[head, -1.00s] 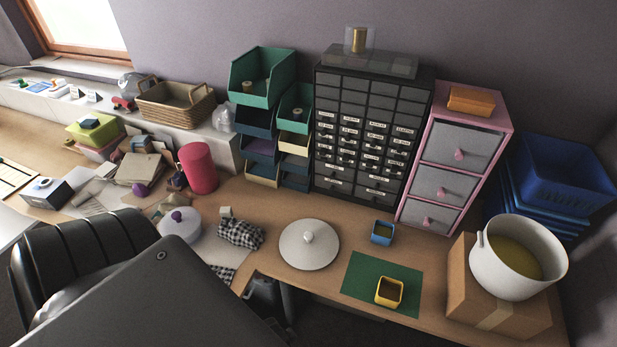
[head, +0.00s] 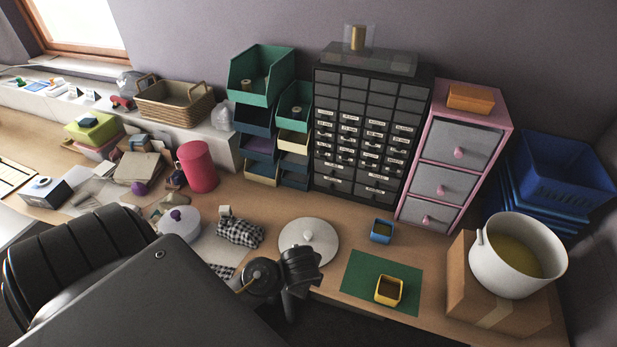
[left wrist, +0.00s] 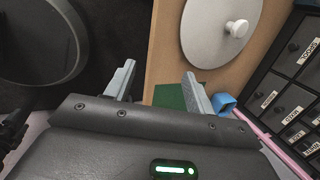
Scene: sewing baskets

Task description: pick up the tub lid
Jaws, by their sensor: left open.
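The tub lid (head: 296,238) is a round, pale disc with a white knob, lying flat on the wooden desk. In the left wrist view the lid (left wrist: 207,38) is at the top, partly cut off by the frame, its knob on the right. My left gripper (left wrist: 158,84) is open, with nothing between its fingers and apart from the lid. In the head view the dark left wrist is at the desk's front edge, just in front of the lid and overlapping its near rim; the fingertips cannot be made out. My right gripper is not in view.
A white tub (head: 486,264) stands on a cardboard box (head: 458,290). A green mat (head: 357,280) with a yellow pot (head: 389,291) and a blue pot (head: 382,231) are right of the lid. A checked cloth (head: 240,233) lies left; a drawer cabinet (head: 333,187) stands behind.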

